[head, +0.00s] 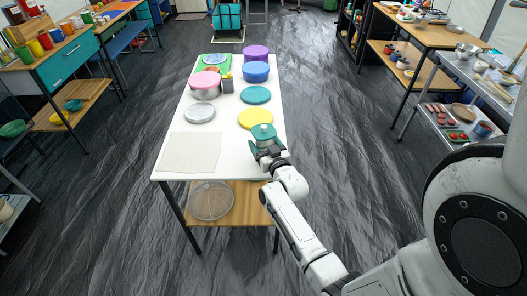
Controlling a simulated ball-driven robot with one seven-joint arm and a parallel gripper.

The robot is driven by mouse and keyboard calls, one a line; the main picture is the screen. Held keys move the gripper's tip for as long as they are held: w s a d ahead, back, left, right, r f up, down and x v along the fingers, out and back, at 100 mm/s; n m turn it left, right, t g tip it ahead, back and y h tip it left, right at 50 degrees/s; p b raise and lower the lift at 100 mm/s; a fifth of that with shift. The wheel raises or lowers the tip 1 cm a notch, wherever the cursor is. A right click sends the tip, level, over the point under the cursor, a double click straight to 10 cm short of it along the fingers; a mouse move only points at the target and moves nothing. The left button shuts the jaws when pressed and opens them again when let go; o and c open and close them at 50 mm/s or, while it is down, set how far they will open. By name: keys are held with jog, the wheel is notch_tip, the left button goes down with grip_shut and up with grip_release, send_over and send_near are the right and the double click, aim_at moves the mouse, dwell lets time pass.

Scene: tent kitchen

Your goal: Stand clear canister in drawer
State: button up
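A small round pale-topped thing (264,131) with teal below it stands at the right edge of the white table, just beyond my gripper. It may be the clear canister, but it is too small to tell. My gripper (266,148) is dark and reaches over the table's right edge, right up against this thing. Its fingers are too small to show whether they are open or shut on it. A teal drawer front (68,62) is under the wooden counter at the left. It looks shut.
The white table (235,160) holds a yellow disc (255,118), a teal disc (256,95), bowls, a pink-lidded pot (205,88), a grey plate (200,113) and a pale mat (190,152). Shelves stand at the right. Dark floor is free on both sides.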

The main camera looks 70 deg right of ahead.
aim_at(264, 150)
jog(key=shift+w+d+f+b, duration=0.1)
jog(key=shift+f+b, duration=0.15)
jog(key=shift+f, duration=0.65)
jog(key=shift+w+d+f+b, duration=0.1)
jog(key=shift+f+b, duration=0.1)
jog(key=shift+f, duration=0.65)
jog(key=shift+f, duration=0.2)
jog(key=o, duration=1.3)
jog(key=shift+o, duration=0.2)
jog(key=shift+r, duration=0.1)
